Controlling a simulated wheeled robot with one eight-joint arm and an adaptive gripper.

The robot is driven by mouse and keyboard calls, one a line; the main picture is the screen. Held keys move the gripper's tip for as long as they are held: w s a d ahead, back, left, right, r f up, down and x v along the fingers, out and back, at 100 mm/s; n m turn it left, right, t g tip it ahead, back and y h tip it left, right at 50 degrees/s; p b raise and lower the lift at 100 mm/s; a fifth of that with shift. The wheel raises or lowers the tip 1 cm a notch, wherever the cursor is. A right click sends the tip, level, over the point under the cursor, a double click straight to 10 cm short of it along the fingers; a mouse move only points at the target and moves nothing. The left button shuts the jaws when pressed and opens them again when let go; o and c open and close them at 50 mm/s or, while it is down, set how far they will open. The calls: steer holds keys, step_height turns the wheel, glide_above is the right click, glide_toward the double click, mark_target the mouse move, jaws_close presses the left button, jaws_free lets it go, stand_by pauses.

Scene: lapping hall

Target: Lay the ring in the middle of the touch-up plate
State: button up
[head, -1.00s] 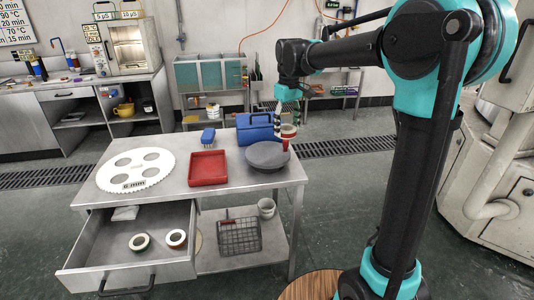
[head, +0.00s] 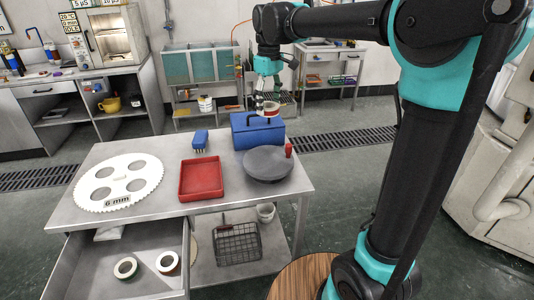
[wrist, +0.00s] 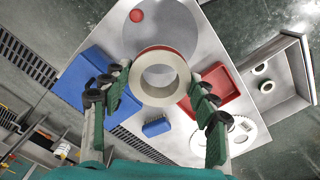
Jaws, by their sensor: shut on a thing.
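My gripper (head: 267,92) is above the back of the table, over the blue toolbox. It is shut on a ring (wrist: 159,77), white with a red band, which shows between the fingers in the wrist view. The ring also shows in the head view (head: 270,108), held in the air. The touch-up plate (head: 266,164) is a round dark grey disc with a red knob (head: 288,150) at its right edge, on the table's right side. Its top is bare. In the wrist view the plate (wrist: 165,28) lies beyond the ring, partly hidden by it.
The table (head: 140,146) also holds a blue toolbox (head: 258,134) behind the plate, an empty red tray (head: 201,196), a blue brush (head: 200,139) and a white holed disc (head: 120,162). An open drawer (head: 95,262) below holds two rings (head: 125,268).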

mark_target(268, 160)
step_height(268, 160, down, 19)
steer(key=shift+r, duration=0.1)
stand_by(0.3)
steer(key=o, duration=1.3)
steer(key=shift+o, duration=0.2)
step_height(268, 160, up, 12)
steer(key=s+d+f+m+t, duration=0.2)
steer(key=s+d+f+m, duration=0.3)
steer(key=s+d+f, duration=0.4)
steer(key=s+d+f+m+t, duration=0.2)
steer(key=s+d+f+m, duration=0.3)
steer(key=s+d+f, duration=0.4)
steer(key=s+d, duration=0.1)
steer(key=d, duration=0.4)
steer(key=shift+s+d+f+m, duration=0.15)
steer(key=shift+d+f+m, duration=0.15)
steer(key=shift+d+m, duration=0.1)
